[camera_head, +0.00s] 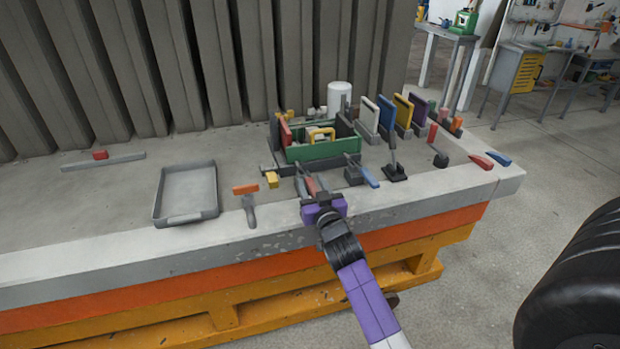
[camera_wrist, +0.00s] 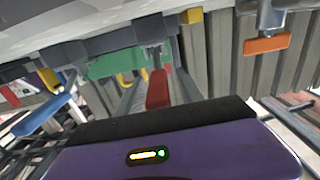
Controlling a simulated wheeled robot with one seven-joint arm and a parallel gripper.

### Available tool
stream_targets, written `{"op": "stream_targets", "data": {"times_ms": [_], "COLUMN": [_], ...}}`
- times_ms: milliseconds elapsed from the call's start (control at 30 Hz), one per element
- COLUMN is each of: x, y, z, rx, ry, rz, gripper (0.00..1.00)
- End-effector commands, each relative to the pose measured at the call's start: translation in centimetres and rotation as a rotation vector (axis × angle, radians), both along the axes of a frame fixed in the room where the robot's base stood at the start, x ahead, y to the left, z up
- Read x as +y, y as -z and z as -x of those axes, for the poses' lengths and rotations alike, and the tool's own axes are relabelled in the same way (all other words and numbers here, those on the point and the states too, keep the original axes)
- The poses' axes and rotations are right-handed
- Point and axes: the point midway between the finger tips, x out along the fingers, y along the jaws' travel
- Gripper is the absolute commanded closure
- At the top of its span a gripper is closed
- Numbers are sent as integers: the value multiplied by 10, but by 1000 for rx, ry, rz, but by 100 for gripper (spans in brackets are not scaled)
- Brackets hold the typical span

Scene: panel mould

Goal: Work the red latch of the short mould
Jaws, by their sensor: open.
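A red-handled lever (camera_head: 311,186), which looks like the red latch, stands near the front edge of the bench, in front of the green tray. Its red handle (camera_wrist: 158,90) shows upright near the middle of the wrist view, with a grey mount at its end. My gripper (camera_head: 312,192) is open, right at this handle, with grey fingers seemingly on either side. I cannot tell whether they touch it. The purple gripper body hides the lever's lower part in the head view. Which part is the short mould is unclear.
A blue-handled lever (camera_head: 370,178) stands close on the right. A yellow block (camera_head: 271,180) and an orange-handled tool (camera_head: 246,188) are on the left. A green tray (camera_head: 322,150) and upright coloured panels stand behind. A grey tray (camera_head: 160,194) lies farther left, with bare bench around it.

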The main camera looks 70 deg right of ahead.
Motion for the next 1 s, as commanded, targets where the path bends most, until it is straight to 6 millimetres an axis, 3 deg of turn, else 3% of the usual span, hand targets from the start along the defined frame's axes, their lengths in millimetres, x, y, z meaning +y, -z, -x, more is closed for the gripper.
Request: {"op": "stream_targets", "data": {"times_ms": [433,667,1000], "x": [-10,-10,-10], "y": [0,0,0], "z": [-9,-8,-8], "rx": [-1,-1,-1], "ry": [0,0,0], "rz": [-1,-1,-1], "gripper": [56,100,100]}}
